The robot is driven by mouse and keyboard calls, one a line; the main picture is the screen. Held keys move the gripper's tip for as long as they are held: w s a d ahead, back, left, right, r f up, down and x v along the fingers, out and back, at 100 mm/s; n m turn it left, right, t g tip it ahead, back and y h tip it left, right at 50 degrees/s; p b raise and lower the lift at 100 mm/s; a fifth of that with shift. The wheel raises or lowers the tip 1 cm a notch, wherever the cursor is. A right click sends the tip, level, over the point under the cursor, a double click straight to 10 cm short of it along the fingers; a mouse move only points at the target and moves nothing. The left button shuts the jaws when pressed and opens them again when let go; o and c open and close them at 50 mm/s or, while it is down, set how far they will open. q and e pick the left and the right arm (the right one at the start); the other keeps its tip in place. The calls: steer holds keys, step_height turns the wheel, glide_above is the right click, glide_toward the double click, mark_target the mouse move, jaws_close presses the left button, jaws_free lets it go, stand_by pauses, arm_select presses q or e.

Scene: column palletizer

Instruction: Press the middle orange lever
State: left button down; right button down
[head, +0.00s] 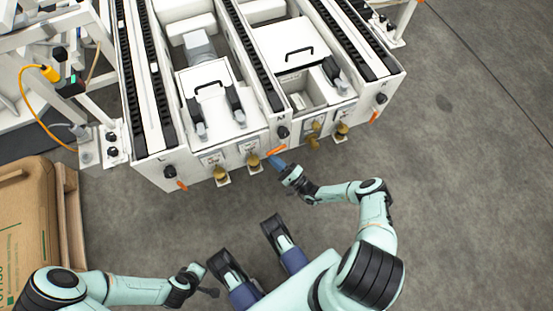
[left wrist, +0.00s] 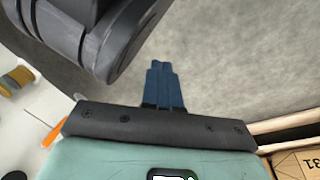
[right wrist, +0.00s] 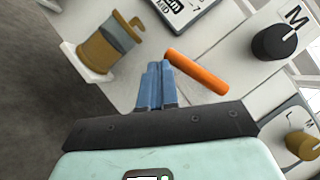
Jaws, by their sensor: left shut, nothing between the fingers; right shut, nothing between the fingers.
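The middle orange lever (head: 276,150) sticks out from the front of the white machine, below a black knob. In the right wrist view the orange lever (right wrist: 197,72) lies just right of my right gripper's blue fingertips (right wrist: 157,66), under a knob marked M. My right gripper (head: 275,162) is shut and empty, close to the lever; I cannot tell whether they touch. My left gripper (left wrist: 160,66) is shut and empty, low and away from the machine, over the floor. In the head view its fingers are hard to make out.
Left (head: 181,185) and right (head: 374,117) orange levers sit on the same machine (head: 150,175). Brass-coloured fittings (head: 253,158) stick out from its front near the middle lever. A cardboard box (head: 30,225) stands at left. Grey floor at right is clear.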

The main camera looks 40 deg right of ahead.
arm_select(q)
steer(key=shift+w+a+r+t, duration=0.2)
steer(key=shift+w+r+t, duration=0.1)
steer(key=shift+w+r, duration=0.35)
arm_select(e)
steer(key=shift+w+a+r, duration=0.1)
steer(key=shift+a+r, duration=0.25)
steer(key=shift+r, duration=0.05)
arm_select(q)
steer(key=shift+w, duration=0.1)
steer(key=shift+f, duration=0.15)
arm_select(e)
steer(key=shift+f, duration=0.1)
